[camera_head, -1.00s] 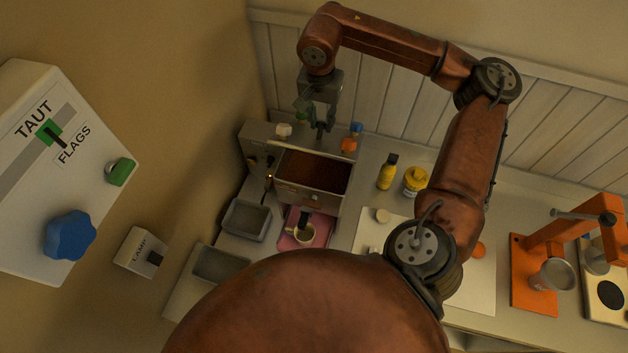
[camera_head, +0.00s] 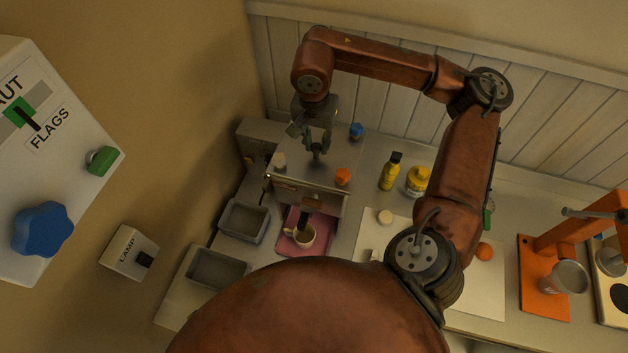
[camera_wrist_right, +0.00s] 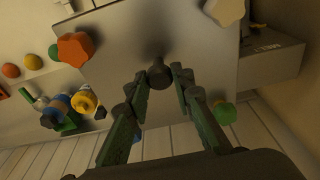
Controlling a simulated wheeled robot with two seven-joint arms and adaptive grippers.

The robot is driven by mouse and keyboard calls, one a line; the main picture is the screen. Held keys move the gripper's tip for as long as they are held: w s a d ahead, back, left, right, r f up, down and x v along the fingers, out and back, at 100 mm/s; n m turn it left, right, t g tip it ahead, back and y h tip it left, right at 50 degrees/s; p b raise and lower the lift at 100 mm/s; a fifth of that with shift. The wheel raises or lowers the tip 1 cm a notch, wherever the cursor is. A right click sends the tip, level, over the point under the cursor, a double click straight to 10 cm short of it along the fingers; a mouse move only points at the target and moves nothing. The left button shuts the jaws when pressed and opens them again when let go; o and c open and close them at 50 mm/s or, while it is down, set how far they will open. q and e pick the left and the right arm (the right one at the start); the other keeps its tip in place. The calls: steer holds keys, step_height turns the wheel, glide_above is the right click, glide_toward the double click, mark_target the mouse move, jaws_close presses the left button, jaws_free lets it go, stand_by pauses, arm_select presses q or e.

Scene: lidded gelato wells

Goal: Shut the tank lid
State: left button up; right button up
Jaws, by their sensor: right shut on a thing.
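The tank lid (camera_head: 325,140) is a flat grey metal plate. It covers the top of the boxy tank (camera_head: 318,194), and none of the brown contents show. I cannot tell whether a thin gap is left under it. My right gripper (camera_head: 316,154) reaches down over the lid. In the right wrist view its fingertips (camera_wrist_right: 159,78) are closed around a small dark knob (camera_wrist_right: 158,70) on the lid plate (camera_wrist_right: 195,45). An orange knob (camera_head: 343,176) and a white knob (camera_head: 280,160) sit near the front corners. My left gripper is not in view.
A mug (camera_head: 302,236) stands on a pink mat (camera_head: 290,243) below the tank's front. Grey bins (camera_head: 245,221) lie to the left. Yellow bottles (camera_head: 390,172) and an orange press (camera_head: 543,278) stand to the right. A wall panel (camera_head: 60,190) is at far left.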

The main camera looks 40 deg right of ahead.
steer(key=o, duration=0.9)
steer(key=shift+s+a+f, duration=0.1)
steer(key=shift+f, duration=0.05)
steer(key=shift+o, duration=0.2)
steer(key=shift+s+a+r+p, duration=0.15)
steer(key=shift+r+p, duration=0.75)
steer(key=shift+r, duration=0.65)
steer(key=shift+a+r+p, duration=0.1)
steer(key=shift+r+p, duration=0.75)
steer(key=shift+r, duration=0.65)
step_height(320, 180, up, 12)
steer(key=s+a, duration=0.1)
steer(key=shift+f, duration=0.15)
